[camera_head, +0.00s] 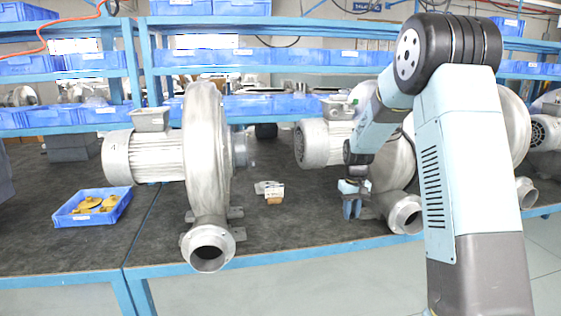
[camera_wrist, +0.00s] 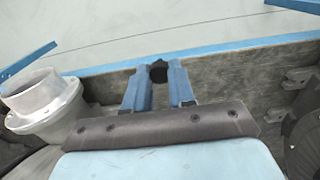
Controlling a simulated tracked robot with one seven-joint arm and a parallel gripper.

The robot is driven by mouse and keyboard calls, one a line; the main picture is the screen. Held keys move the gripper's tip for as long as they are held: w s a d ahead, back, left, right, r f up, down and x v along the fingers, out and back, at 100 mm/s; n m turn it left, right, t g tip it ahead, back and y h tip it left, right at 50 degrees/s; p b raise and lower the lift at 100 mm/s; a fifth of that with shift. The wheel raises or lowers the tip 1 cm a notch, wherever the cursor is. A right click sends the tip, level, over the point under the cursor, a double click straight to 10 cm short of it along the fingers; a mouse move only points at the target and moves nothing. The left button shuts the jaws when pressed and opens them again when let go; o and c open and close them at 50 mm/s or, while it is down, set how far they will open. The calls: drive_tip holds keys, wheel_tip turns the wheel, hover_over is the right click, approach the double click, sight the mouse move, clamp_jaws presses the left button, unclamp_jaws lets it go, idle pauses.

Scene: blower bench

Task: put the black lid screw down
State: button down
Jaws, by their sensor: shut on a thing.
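In the wrist view, my gripper (camera_wrist: 159,78) has its two blue fingers closed on the black lid screw (camera_wrist: 158,71), a small dark knob between the fingertips. Beyond the fingertips lie the blue front edge of the bench and the grey floor. In the head view, my gripper (camera_head: 352,208) points down over the dark bench top, left of the outlet of the right blower (camera_head: 404,214). The screw cannot be made out in the head view. How far it is above the bench is hard to tell.
A large blower (camera_head: 205,150) stands left of my gripper. A small white and brown item (camera_head: 270,191) lies between the blowers. A blue tray (camera_head: 92,208) with yellow parts is at the far left. The bench top (camera_head: 290,225) is bare in front of the small item.

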drive_tip(key=s+f+m, duration=0.1)
drive_tip(key=s+f, duration=0.1)
drive_tip(key=f, duration=0.8)
drive_tip(key=s+f+m, duration=0.1)
drive_tip(key=s+f, duration=0.2)
drive_tip(key=f, duration=0.8)
drive_tip(key=shift+s+d, duration=0.1)
